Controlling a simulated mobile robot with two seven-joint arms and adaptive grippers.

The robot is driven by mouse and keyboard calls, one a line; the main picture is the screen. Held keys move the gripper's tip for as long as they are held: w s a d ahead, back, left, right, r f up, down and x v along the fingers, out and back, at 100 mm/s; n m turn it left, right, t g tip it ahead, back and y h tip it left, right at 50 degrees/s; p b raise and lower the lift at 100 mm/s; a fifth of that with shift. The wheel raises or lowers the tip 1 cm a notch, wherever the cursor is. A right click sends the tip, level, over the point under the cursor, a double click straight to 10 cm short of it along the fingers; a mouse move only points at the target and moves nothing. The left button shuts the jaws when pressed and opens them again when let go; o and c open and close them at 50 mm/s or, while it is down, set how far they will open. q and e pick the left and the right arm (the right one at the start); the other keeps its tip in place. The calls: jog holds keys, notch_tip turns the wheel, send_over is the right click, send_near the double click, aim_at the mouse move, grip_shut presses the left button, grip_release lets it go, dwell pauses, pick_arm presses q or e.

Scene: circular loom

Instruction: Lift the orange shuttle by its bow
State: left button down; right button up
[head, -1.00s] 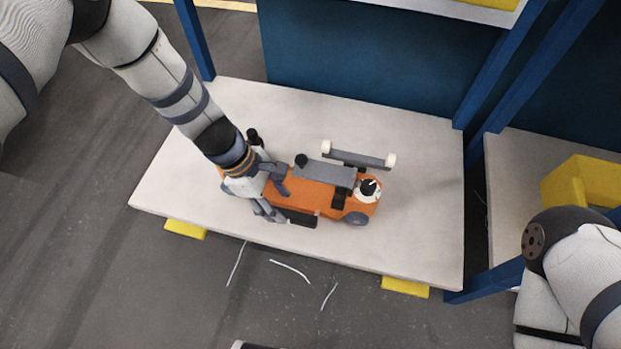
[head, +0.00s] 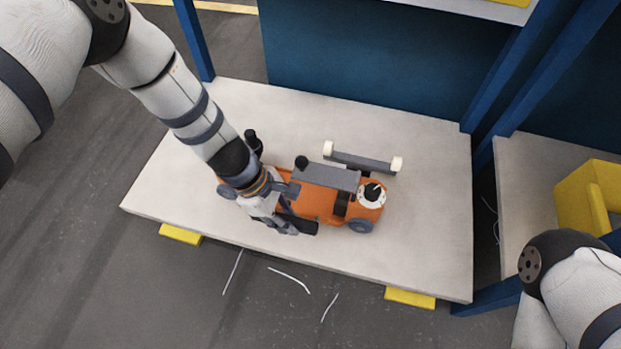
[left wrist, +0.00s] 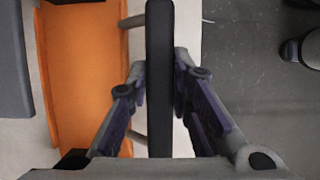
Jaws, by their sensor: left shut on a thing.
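The orange shuttle (head: 325,202) lies on the pale table, with a grey slab across its top and a white and black round part at its right end. Its dark bow (head: 303,225) is a bar along the near side. My left gripper (head: 284,215) is shut on the bow and hides the shuttle's left part. In the left wrist view the bow (left wrist: 160,75) stands between the fingers (left wrist: 160,95), with the orange body (left wrist: 85,80) to its left and a gap between. I cannot tell how far the bow is above the table. My right gripper is out of view.
The table (head: 420,240) has free room to the right. A grey bar with white ends (head: 362,161) lies behind the shuttle. A black knob-like part (head: 252,138) stands behind my left wrist. Blue posts (head: 500,75) and a yellow part (head: 592,197) are at right.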

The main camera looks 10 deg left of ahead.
pick_arm(q)
jog(key=shift+r, duration=0.15)
jog(key=shift+r+p, duration=1.55)
jog(key=shift+r, duration=0.6)
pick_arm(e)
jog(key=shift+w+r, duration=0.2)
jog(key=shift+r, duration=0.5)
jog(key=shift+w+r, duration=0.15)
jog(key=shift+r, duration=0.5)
